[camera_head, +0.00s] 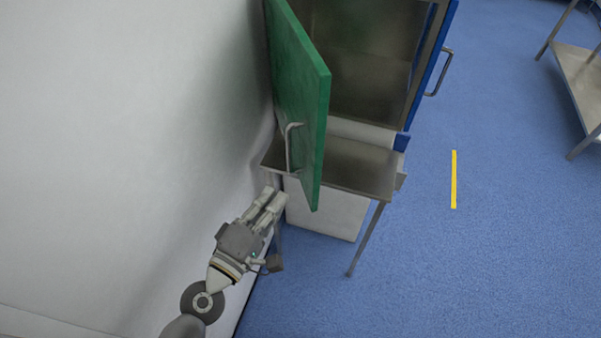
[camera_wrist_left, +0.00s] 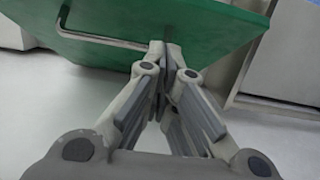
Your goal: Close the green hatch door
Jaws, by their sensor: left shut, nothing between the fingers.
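The green hatch door (camera_head: 299,95) stands wide open at the left side of a metal cabinet, near the white wall. A metal handle (camera_head: 289,148) is on its wall-facing side. My left gripper (camera_head: 274,193) is below and left of the door's lower end, with its fingers pointing toward it. In the left wrist view the fingers (camera_wrist_left: 166,58) are together and empty, in front of the green door (camera_wrist_left: 205,35), with the handle (camera_wrist_left: 100,40) to their left. I cannot tell whether the fingertips touch the door. My right gripper is not in view.
The open metal cabinet (camera_head: 365,60) has a blue door (camera_head: 432,65) with a handle on its right. A metal shelf (camera_head: 352,168) on legs juts out below. The white wall (camera_head: 120,130) is close on the left.

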